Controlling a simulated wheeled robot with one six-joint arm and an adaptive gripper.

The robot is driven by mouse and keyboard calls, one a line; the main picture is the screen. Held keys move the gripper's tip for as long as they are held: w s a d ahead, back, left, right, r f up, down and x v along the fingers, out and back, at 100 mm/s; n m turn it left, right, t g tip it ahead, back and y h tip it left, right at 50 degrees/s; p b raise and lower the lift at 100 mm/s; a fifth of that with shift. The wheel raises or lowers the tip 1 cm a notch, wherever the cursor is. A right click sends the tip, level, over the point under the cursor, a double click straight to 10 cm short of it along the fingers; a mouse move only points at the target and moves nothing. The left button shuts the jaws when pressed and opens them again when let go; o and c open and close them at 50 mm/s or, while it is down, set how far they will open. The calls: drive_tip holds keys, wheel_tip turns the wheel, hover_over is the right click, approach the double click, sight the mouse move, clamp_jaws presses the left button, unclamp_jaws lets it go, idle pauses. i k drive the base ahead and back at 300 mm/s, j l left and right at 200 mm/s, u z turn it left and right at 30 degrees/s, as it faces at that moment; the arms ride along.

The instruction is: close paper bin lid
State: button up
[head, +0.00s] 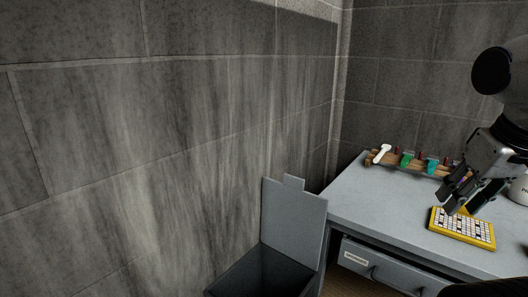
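The paper bin (231,292) is a dark grey box on the floor at the bottom centre of the head view, left of the desk. Its lid (293,222) is a flat grey panel with a small tab on its top edge. The lid stands upright and open near the wall. The inside of the bin is dark, and its lower part is cut off by the picture edge. My gripper (454,203) is at the right, above the desk and well apart from the lid. Its fingers look spread, with nothing visible between them.
The grey desk (365,205) stands right of the bin, with a labelled drawer (372,265) in its front. A yellow-framed panel (462,229) lies below my gripper. A wooden rack (390,163) with coloured items stands at the back. Stone walls close off the left and back.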

sight(293, 220)
drive_tip(key=k+l, duration=0.2)
drive_tip(key=k, duration=0.2)
drive_tip(key=k+l, duration=0.2)
drive_tip(key=k, duration=0.2)
